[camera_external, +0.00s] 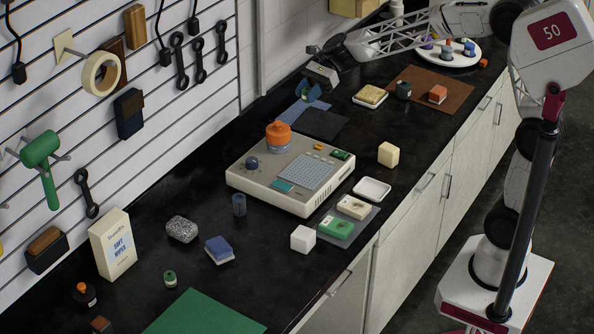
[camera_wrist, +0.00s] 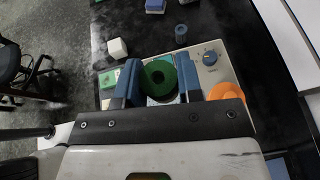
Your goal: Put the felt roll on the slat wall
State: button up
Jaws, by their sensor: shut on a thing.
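In the external view my gripper (camera_external: 310,92) is small, above the counter behind the grey device; the roll barely shows there. The slat wall (camera_external: 150,100) is white with dark horizontal grooves, at the left of the external view, well apart from my gripper. A cream tape roll (camera_external: 101,74) hangs on a peg there.
A green hammer (camera_external: 41,158) and several dark wrenches hang on the wall. A wipes box (camera_external: 112,245) stands by the wall. A white cube (camera_external: 303,239) and small blocks lie on the counter.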

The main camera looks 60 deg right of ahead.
jog(key=s+d+f, duration=0.1)
jog(key=d+f, duration=0.9)
jog(key=d, duration=0.1)
jog(key=m+t, duration=0.1)
jog(key=t, duration=0.1)
send_over(354, 152)
notch_tip(354, 152, down, 9)
jog(key=shift+d+f, duration=0.1)
jog(key=shift+f, duration=3.05)
jog(key=shift+f, duration=0.1)
jog(key=shift+f, duration=1.8)
jog(key=shift+f, duration=0.1)
